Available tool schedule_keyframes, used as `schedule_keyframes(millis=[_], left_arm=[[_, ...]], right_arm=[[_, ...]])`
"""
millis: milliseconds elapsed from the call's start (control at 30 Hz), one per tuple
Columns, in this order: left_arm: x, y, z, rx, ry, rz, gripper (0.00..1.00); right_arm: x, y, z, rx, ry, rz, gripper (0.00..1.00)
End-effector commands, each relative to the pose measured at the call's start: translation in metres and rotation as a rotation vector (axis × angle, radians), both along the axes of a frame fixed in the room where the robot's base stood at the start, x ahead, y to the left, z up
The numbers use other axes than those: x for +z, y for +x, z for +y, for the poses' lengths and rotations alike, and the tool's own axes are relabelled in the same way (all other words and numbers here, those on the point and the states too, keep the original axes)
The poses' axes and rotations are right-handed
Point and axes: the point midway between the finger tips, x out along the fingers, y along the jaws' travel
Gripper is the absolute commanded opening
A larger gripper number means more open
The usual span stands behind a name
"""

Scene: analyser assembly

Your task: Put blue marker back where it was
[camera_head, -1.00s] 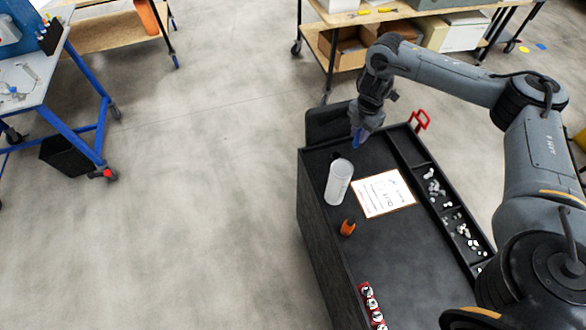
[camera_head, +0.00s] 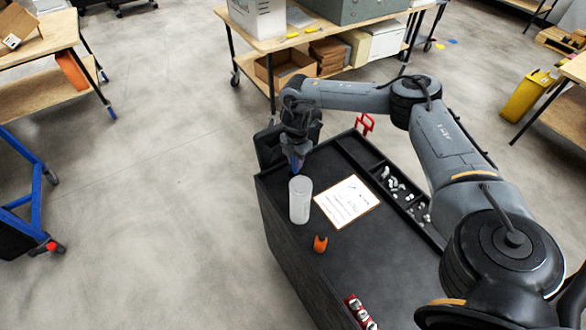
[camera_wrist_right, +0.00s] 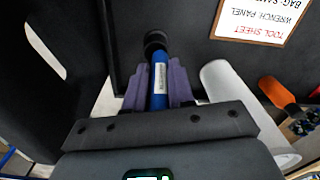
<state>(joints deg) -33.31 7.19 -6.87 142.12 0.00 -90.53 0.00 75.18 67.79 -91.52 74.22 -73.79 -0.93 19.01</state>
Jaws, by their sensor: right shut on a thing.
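The blue marker (camera_wrist_right: 160,79), with a black cap end and a white label, is between the purple finger pads of my right gripper (camera_wrist_right: 160,84) in the right wrist view. The gripper is shut on it. In the head view my right gripper (camera_head: 296,160) is at the far left corner of the black cart, just behind the white cylinder (camera_head: 300,200); only a little blue shows at its tip. My left gripper is in neither view.
The black cart top (camera_head: 385,250) holds a tool sheet (camera_head: 346,202), an orange item (camera_head: 320,244), red-and-white parts (camera_head: 361,311) near the front and a side tray (camera_head: 380,172) with small white parts. A wooden shelf table (camera_head: 270,42) stands behind.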

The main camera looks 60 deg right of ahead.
Motion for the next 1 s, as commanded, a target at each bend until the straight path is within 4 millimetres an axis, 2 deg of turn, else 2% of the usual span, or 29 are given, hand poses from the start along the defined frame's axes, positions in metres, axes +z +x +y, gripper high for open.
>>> schedule_keyframes(millis=[233,533,1000], left_arm=[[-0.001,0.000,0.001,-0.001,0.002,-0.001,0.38],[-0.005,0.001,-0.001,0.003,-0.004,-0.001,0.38],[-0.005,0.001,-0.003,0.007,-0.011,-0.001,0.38]], right_arm=[[-0.009,0.009,0.005,-0.001,-0.001,-0.001,0.00],[-0.043,0.008,0.005,-0.001,-0.001,0.000,0.00],[-0.049,0.008,0.004,-0.001,0.000,-0.001,0.00]])
